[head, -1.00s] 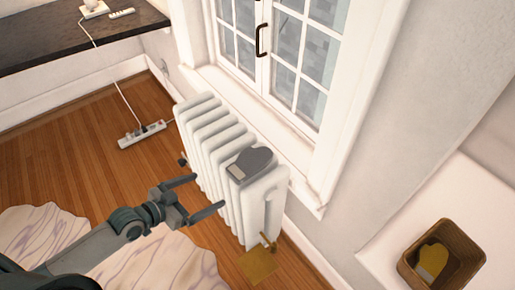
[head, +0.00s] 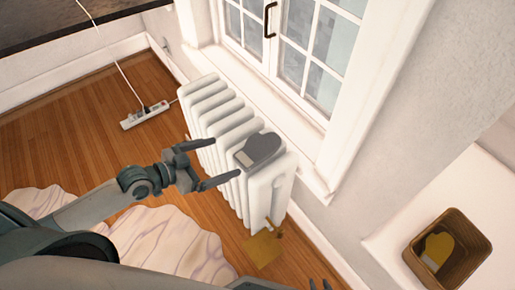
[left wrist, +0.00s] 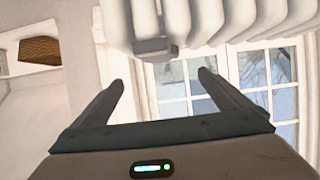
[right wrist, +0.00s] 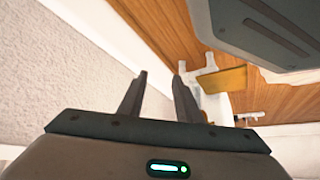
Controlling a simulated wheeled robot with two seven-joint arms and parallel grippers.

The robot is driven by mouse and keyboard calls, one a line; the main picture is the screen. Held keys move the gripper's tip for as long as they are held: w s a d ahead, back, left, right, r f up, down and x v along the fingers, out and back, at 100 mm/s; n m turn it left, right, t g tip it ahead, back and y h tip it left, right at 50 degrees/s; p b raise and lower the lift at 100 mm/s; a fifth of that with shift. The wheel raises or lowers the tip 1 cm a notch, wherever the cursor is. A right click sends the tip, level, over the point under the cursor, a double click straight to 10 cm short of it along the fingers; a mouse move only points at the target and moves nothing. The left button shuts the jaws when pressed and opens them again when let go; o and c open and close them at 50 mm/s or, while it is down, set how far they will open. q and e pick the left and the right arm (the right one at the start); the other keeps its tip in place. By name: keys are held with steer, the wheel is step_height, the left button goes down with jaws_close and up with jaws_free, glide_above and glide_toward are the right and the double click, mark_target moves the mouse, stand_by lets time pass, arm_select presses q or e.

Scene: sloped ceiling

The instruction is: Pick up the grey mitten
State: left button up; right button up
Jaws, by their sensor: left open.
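The grey mitten (head: 258,149) lies flat on top of the near end of the white radiator (head: 215,118), with a lighter patch at its cuff. It also shows in the left wrist view (left wrist: 155,47), at the radiator's edge beyond the fingers. My left gripper (head: 226,160) is open and empty beside the radiator, just left of the mitten and apart from it.
A brown basket (head: 410,258) holding a yellow mitten (head: 437,250) stands on a white surface at right. A window (head: 310,50) is behind the radiator. A power strip (head: 145,115), a pale rug (head: 150,240) and an ochre piece (head: 262,247) are on the wooden floor.

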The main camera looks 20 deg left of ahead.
arm_select(q)
steer(key=p, duration=0.1)
glide_toward(261, 144)
steer(key=x, duration=0.3)
steer(key=shift+w+d, duration=0.15)
steer(key=shift+d, duration=0.1)
steer(key=shift+w+d+f, duration=0.15)
steer(key=shift+w, duration=0.05)
steer(key=shift+f, duration=0.1)
arm_select(e)
steer(key=shift+s+f, duration=0.2)
steer(key=shift+s, duration=0.7)
arm_select(q)
steer(key=shift+w+d+p, duration=0.2)
steer(key=shift+w+p, duration=0.05)
steer(key=shift+p, duration=0.05)
steer(key=shift+w+d+f, duration=0.15)
steer(key=shift+w, duration=0.15)
steer(key=shift+p+x, duration=0.4)
steer(key=shift+x, duration=1.6)
arm_select(e)
steer(key=s, duration=0.1)
steer(key=s+d+f, duration=0.1)
steer(key=s+g, duration=0.1)
steer(key=shift+s+d+f, duration=0.1)
steer(key=shift+d+f, duration=0.1)
steer(key=shift+d, duration=0.05)
